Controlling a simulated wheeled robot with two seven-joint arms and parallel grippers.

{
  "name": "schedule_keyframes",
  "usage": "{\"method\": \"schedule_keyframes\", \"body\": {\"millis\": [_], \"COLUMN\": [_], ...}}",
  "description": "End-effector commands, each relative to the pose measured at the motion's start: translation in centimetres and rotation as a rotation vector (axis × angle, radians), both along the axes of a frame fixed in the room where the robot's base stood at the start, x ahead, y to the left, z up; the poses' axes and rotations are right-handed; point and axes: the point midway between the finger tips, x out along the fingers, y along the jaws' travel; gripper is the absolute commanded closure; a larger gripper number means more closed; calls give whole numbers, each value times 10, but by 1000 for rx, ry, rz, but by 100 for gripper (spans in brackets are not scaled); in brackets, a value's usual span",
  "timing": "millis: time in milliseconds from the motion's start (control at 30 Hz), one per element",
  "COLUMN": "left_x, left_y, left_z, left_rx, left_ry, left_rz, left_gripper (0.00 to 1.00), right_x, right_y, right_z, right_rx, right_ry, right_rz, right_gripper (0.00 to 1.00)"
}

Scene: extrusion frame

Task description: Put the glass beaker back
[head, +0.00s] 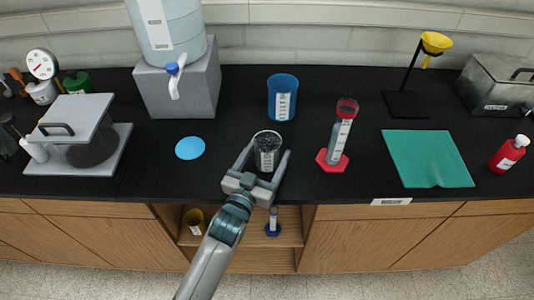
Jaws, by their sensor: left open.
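The glass beaker (267,143) stands upright on the black bench top, with a pale label on its side. It looks clear and shows the dark bench through it. My left gripper (264,166) is open, with one finger on each side of the beaker's lower part. I cannot tell whether the fingers touch the glass. A flat blue disc (190,148) lies on the bench to the left of the beaker. My right gripper is not in view.
A blue cup (282,97) stands behind the beaker. A red-based cylinder (337,140) stands close on its right. A water dispenser (180,85) is at back left, a green mat (428,158) at right. Below, an open shelf (250,237) holds small vessels.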

Motion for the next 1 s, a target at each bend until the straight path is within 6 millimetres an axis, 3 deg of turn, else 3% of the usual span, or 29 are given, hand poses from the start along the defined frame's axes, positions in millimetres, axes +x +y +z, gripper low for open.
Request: {"method": "schedule_keyframes", "body": {"millis": [267,700,1000], "left_x": [-17,-86,-110], "left_y": [7,35,45], "left_z": [0,0,2], "left_rx": [1,1,1], "left_ry": [0,1,0], "left_rz": [0,-1,-1], "left_gripper": [28,28,28], "right_x": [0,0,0], "right_y": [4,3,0], "right_z": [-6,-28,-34], "right_rx": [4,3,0], "right_ry": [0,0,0], "right_rz": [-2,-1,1], "right_gripper": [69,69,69]}}
